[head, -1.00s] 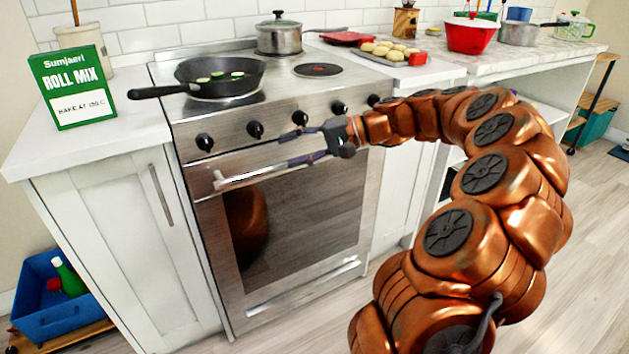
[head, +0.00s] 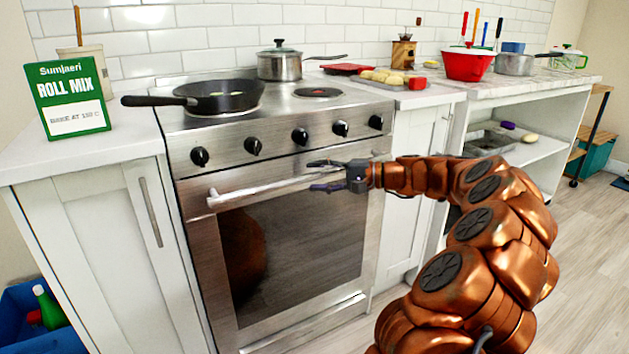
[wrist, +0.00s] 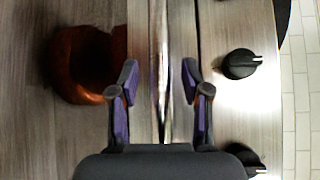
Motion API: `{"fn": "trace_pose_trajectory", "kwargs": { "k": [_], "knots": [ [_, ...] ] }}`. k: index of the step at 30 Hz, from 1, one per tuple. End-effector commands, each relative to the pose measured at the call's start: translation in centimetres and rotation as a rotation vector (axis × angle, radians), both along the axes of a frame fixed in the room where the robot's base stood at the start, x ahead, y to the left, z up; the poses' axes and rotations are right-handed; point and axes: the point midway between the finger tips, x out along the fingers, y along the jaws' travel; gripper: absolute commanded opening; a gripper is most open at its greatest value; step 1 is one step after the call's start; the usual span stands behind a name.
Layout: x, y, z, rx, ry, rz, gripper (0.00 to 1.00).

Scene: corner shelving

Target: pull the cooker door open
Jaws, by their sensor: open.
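The cooker door (head: 300,245) is closed in the head view, with a dark glass pane and a long horizontal bar handle (head: 245,194) along its top. My gripper (head: 318,175) is at the right part of the handle, its two fingers pointing left, one above and one below the bar's line. In the wrist view my open gripper (wrist: 160,85) has the handle (wrist: 162,50) running between its two purple-padded fingers, with a gap on each side. I cannot tell how near the fingertips are to the bar in depth.
Several black knobs (head: 300,136) line the cooker front just above the handle. A frying pan (head: 212,97) and a pot (head: 280,62) stand on the hob. A white cupboard (head: 105,230) adjoins on the left. Some floor before the cooker is clear.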

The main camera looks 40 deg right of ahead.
Motion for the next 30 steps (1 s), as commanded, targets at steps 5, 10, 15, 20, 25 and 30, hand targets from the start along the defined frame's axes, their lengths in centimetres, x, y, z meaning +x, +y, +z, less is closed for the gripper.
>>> {"fn": "trace_pose_trajectory", "kwargs": {
  "k": [5,10,15,20,25,30],
  "knots": [
    [0.74,0.68,-0.18,-0.001,0.000,0.001,0.47],
    [0.83,0.76,-0.12,-0.001,0.000,0.000,0.47],
    [0.82,0.75,-0.12,-0.001,0.000,0.001,0.40],
    [0.81,0.75,-0.12,-0.001,0.000,0.001,0.23],
    [0.81,0.75,-0.13,-0.001,0.000,0.001,0.06],
    [0.80,0.76,-0.13,-0.001,0.000,0.001,0.00]
  ]
}}
